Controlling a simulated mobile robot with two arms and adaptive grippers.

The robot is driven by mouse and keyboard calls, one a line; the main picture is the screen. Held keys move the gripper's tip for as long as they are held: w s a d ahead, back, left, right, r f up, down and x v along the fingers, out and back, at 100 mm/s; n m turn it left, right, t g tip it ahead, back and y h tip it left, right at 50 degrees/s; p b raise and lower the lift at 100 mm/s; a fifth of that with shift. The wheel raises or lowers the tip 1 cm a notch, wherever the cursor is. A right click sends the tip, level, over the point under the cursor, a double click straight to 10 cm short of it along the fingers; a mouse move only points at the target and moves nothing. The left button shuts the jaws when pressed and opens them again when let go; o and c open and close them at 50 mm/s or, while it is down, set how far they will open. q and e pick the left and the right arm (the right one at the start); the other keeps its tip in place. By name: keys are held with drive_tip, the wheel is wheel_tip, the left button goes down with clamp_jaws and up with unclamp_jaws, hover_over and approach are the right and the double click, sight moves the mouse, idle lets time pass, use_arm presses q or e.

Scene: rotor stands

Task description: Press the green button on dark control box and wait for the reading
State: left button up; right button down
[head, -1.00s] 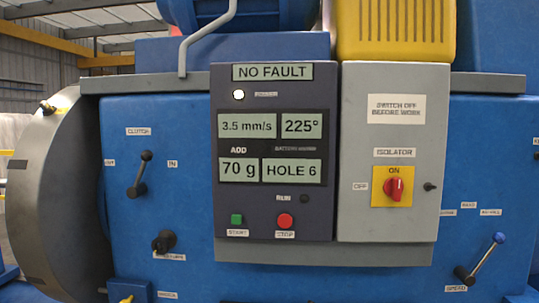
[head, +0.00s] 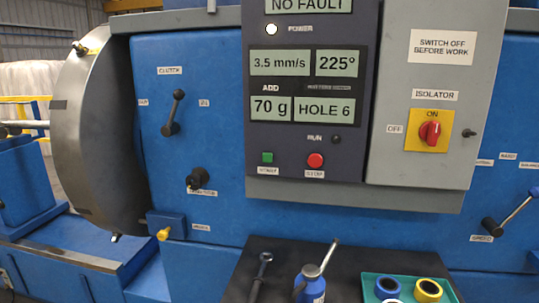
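The dark control box (head: 305,133) is on the front of the blue machine. Its green button (head: 267,157) is at the lower left of the panel, with the red stop button (head: 315,160) to its right. The displays read NO FAULT, 3.5 mm/s (head: 281,62), 225° (head: 337,62), 70 g (head: 271,108) and HOLE 6 (head: 324,109). The power lamp (head: 271,29) is lit white and the RUN lamp (head: 337,139) is dark. Neither of my grippers is in view.
A grey isolator box (head: 432,162) with a red switch (head: 430,131) at ON adjoins the control box. Levers (head: 173,113) are on the machine front. Below, a dark bench (head: 340,262) holds a wrench (head: 260,274), a blue bottle (head: 311,287) and a green tray (head: 374,280) with rings.

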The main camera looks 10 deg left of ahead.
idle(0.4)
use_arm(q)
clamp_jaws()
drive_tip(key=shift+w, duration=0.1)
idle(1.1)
